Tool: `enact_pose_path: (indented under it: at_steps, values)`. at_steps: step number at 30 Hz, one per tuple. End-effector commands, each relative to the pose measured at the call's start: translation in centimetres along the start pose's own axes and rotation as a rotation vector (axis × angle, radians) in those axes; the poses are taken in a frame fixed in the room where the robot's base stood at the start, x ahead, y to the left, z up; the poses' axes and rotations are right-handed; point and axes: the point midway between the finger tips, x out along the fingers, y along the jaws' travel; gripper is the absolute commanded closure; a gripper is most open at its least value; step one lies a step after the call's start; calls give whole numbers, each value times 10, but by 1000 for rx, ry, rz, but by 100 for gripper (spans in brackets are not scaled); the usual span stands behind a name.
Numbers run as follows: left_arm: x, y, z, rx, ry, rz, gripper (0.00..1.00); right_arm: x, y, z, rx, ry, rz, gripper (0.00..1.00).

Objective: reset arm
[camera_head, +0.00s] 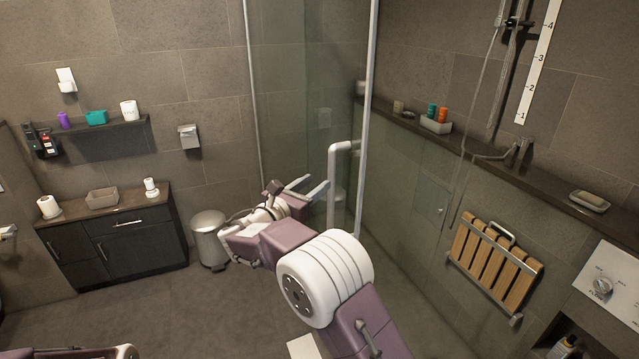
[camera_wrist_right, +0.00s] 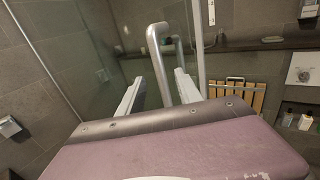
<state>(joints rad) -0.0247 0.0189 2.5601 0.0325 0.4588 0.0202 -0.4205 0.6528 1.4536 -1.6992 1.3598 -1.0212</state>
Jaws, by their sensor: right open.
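My right arm reaches out to the middle of the head view. Its right gripper (camera_head: 314,185) is open, with two pale fingers pointing at the silver handle (camera_head: 344,147) of the glass shower door (camera_head: 312,80). The right wrist view shows the same gripper (camera_wrist_right: 158,88) with its fingers apart and the bent handle (camera_wrist_right: 153,42) showing between them. I cannot tell whether the fingers reach around the handle or stop short of it. Nothing is held. Part of my left arm shows at the bottom left of the head view; its gripper is out of view.
A dark cabinet (camera_head: 119,246) and a metal bin (camera_head: 208,238) stand at the left. A shelf (camera_head: 90,131) hangs above the cabinet. A folded wooden seat (camera_head: 493,262) is on the right wall below a ledge (camera_head: 553,188). The floor (camera_head: 190,310) in front is clear.

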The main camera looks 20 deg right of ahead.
Motion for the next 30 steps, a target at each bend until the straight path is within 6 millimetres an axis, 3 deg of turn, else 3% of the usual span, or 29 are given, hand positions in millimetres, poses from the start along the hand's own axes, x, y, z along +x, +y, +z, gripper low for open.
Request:
enact_pose_path:
  at_steps: [7,9,11,12,14,16,20,23,27,30]
  values:
    - [0,0,0,0,0,0,64,4,-4,1,1,0,-10,59]
    - [-1,0,0,0,0,0,64,17,-19,16,31,-9,-44,59]
    - [-1,0,0,0,0,0,64,33,-48,38,64,-17,-94,59]
    - [0,0,0,0,0,0,64,42,-80,36,72,21,-154,59]
    - [0,0,0,0,0,0,64,46,-127,11,96,148,-237,59]
    - [0,0,0,0,0,0,64,36,-172,-32,180,319,-326,59]
    - [0,0,0,0,0,0,64,-17,-237,-117,449,633,-533,59]
    - [0,0,0,0,0,0,64,-83,-266,-178,746,842,-763,59]
    - [0,0,0,0,0,0,64,-181,-271,-236,1237,991,-1196,59]
    - [0,0,0,0,0,0,64,-219,-260,-257,1527,957,-1479,59]
